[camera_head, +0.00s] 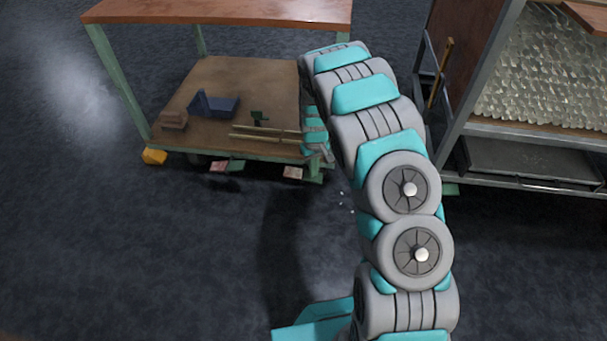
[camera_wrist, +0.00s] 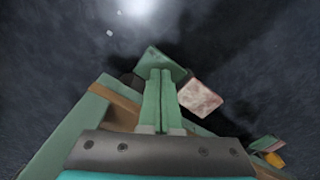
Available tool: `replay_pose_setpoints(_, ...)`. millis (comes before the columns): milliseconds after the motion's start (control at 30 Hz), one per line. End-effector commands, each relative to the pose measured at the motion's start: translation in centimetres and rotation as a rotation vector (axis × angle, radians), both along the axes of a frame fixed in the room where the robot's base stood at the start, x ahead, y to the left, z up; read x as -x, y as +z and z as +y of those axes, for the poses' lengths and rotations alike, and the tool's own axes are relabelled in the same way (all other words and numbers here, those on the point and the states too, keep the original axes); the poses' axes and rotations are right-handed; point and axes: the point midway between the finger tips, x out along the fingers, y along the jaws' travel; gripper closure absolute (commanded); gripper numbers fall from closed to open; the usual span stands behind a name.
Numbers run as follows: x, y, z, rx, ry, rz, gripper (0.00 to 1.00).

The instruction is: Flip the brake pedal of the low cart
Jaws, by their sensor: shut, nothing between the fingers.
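The low cart (camera_head: 205,85) has a brown deck and green frame and stands at the upper left in the head view. Two reddish-pink pedal pads stick out low at its front edge: a left pad (camera_head: 219,166) and a right pad (camera_head: 292,172). The right pad also shows in the wrist view (camera_wrist: 200,98), right of my fingers. My gripper (camera_wrist: 159,72) is shut and empty, fingers side by side. A green plate (camera_wrist: 165,60) shows at the fingertips; I cannot tell if they touch it. In the head view my gripper is at the cart's front right corner, partly hidden by my arm.
An orange block (camera_head: 154,157) is by the cart's front left leg. A blue holder (camera_head: 213,105), a brown block (camera_head: 174,120) and pale rods (camera_head: 265,133) lie on the deck. A rack of glass tubing (camera_head: 550,75) stands at the right.

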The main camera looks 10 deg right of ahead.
Motion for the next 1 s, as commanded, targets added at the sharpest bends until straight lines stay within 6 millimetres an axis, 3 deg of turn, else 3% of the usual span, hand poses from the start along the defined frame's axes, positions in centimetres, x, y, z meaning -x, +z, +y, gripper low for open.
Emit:
replay_pose_setpoints(233, -0.1, 0.7, 0.0, 0.001, 0.000, -0.001, 1.00)
replay_pose_setpoints(1000, 0.0, 6.2, 0.0, 0.000, 0.000, -0.001, 1.00)
